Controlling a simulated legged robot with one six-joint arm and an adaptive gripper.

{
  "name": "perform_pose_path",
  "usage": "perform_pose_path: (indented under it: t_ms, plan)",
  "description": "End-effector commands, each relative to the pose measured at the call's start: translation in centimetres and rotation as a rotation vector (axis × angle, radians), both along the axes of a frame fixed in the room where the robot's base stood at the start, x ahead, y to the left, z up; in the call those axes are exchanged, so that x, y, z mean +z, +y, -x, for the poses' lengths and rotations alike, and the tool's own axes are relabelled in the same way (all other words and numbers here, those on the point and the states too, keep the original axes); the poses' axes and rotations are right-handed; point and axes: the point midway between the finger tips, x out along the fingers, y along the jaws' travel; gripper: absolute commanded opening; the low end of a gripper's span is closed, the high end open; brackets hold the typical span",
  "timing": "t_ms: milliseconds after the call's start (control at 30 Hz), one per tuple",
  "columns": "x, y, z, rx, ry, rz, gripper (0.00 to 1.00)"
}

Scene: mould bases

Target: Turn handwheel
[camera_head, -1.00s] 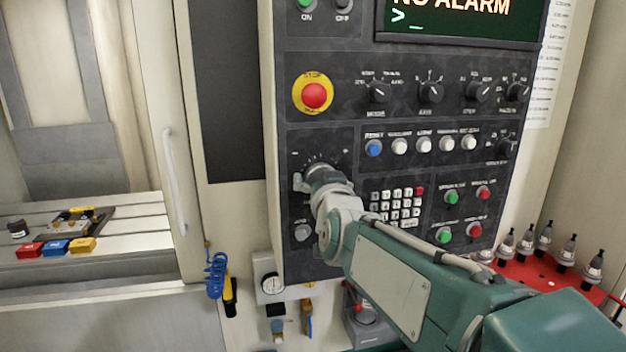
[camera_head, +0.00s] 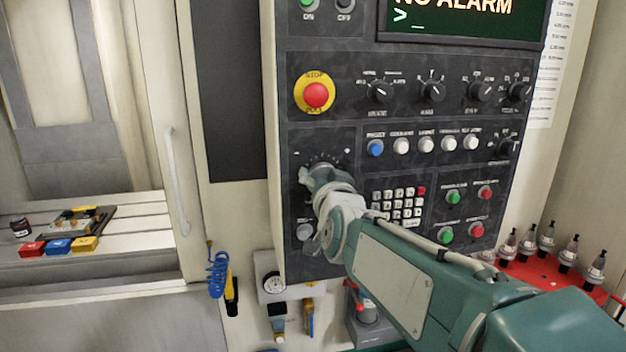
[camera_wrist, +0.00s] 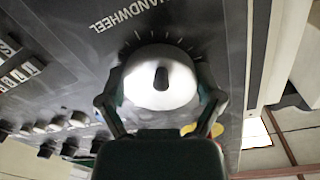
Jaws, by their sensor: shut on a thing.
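The handwheel (camera_wrist: 160,78) is a round white dial with a dark slot-shaped mark at its centre. It sits on the dark control panel (camera_head: 300,262) under the upside-down label HANDWHEEL in the wrist view. My gripper (camera_wrist: 161,88) has one finger on each side of the dial and is shut on its rim. In the head view my gripper (camera_head: 318,178) is at the panel's left part, and my wrist and arm hide the handwheel there. Tick marks show around the dial.
A red emergency stop button (camera_head: 317,95) is above my gripper. A keypad (camera_head: 398,206) and several coloured buttons are to the right. A red rack (camera_head: 540,275) of tool holders stands at lower right. A blue coiled hose (camera_head: 217,275) hangs at lower left.

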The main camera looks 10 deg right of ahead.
Motion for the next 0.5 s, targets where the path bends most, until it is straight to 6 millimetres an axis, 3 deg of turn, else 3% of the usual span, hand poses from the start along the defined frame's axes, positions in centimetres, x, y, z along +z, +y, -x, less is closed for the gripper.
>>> perform_pose_path:
  t_ms: [300, 333, 367, 500]
  plan:
    - [0.0, 0.02, 0.0, 0.0, 0.0, -0.012, 0.36]
    - [0.0, 0.02, 0.0, 0.0, 0.0, -0.012, 0.93]
    - [0.0, 0.02, 0.0, 0.0, 0.0, -0.012, 1.0]
    - [-0.01, 0.01, 0.0, 0.0, 0.0, -0.011, 1.0]
